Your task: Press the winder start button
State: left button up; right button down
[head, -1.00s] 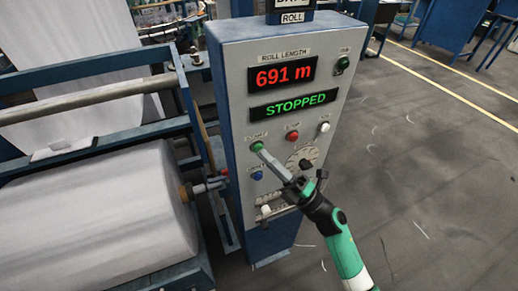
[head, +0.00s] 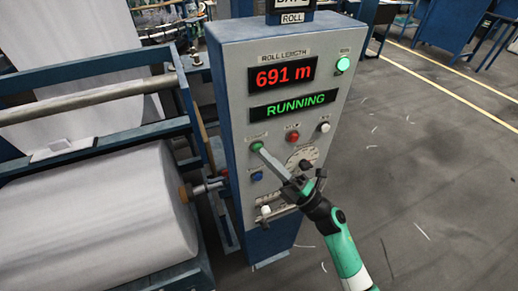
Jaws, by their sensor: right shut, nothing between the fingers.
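The winder control panel (head: 236,110) stands in the middle of the head view. Its lower display (head: 293,105) reads RUNNING in green, and the roll length display (head: 283,76) reads 691 m. The green start button (head: 256,147) is on the left of the button row. My right gripper (head: 262,152) is shut and empty, with its tip at the green button and partly covering it. I cannot tell how far the button is pushed in. The green lamp (head: 343,64) at the upper right is lit. My left gripper is not in view.
A red button (head: 293,137), a white button (head: 324,127) and a blue button (head: 256,176) sit near the green one. A dial (head: 300,158) is partly behind my gripper. The large white roll (head: 95,215) lies left of the panel. The floor (head: 430,170) at right is clear.

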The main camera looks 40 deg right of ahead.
jog(key=shift+s+a, duration=0.25)
jog(key=shift+s, duration=0.45)
jog(key=shift+p, duration=0.3)
jog(key=s, duration=0.1)
jog(key=s+a+p, duration=0.1)
jog(key=s, duration=0.2)
jog(key=shift+s+a+p, duration=0.35)
jog(key=shift+a, duration=0.05)
